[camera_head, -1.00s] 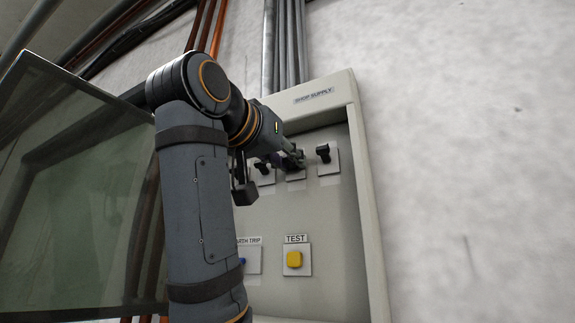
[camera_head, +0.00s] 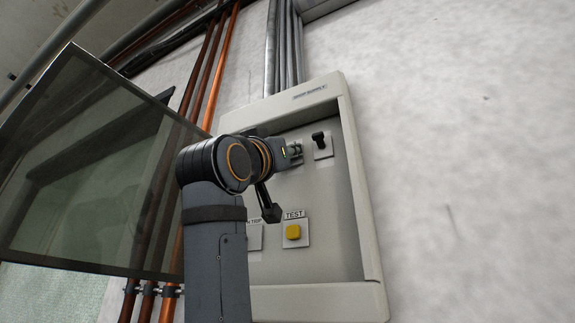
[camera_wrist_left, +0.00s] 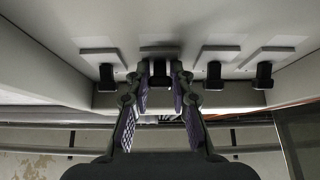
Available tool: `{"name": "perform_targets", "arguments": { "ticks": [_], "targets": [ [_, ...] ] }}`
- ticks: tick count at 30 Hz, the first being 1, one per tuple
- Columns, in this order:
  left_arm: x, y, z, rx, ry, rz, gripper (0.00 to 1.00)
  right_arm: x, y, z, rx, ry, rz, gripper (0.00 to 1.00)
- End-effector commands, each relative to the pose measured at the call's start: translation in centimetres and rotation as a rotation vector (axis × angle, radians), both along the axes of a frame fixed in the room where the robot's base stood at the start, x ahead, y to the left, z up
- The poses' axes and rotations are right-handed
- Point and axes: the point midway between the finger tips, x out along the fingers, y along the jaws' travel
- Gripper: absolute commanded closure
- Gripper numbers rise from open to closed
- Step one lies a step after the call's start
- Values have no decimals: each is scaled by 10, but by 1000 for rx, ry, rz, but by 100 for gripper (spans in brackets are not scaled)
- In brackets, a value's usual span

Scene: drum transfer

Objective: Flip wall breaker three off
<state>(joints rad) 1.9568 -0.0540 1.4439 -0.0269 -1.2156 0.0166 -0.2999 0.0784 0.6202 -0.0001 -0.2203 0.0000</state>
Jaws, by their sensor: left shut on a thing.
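The open grey breaker panel (camera_head: 362,200) is on the wall, with a row of black toggle switches. My left gripper (camera_head: 297,150) reaches in from the left at the switch second from the right. In the left wrist view my left gripper (camera_wrist_left: 160,82) has its fingers on both sides of one black toggle (camera_wrist_left: 158,68), shut on it. That toggle's plate (camera_wrist_left: 160,51) is second from the left there. The toggle's exact tilt is hard to tell between the fingers. A free toggle (camera_head: 319,138) shows right of the gripper. My right gripper is out of view.
A yellow TEST button (camera_head: 293,232) is lower in the panel. The open glass door (camera_head: 90,170) stands to the left of my arm. Neighbouring toggles (camera_wrist_left: 107,74) and (camera_wrist_left: 214,72) flank my fingers closely. Bare wall lies right of the panel.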

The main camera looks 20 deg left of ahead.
Motion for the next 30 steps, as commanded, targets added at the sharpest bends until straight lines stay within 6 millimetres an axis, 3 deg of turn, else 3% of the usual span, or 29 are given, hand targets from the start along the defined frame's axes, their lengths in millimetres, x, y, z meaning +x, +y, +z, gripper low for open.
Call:
{"name": "perform_targets", "arguments": {
  "ticks": [12, 13, 18, 26, 30],
  "targets": [
    [1, 0, -1, 0, -6, -1, 100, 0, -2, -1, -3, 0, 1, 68],
    [1, 0, -1, 0, -6, -1, 76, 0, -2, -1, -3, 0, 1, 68],
    [1, 0, -1, 0, -6, -1, 55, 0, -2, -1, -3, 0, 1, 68],
    [0, 0, -1, 0, -6, -1, 55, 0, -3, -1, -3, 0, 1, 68],
    [-10, 0, -8, -1, -8, -1, 55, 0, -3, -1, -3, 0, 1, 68]
  ]
}}
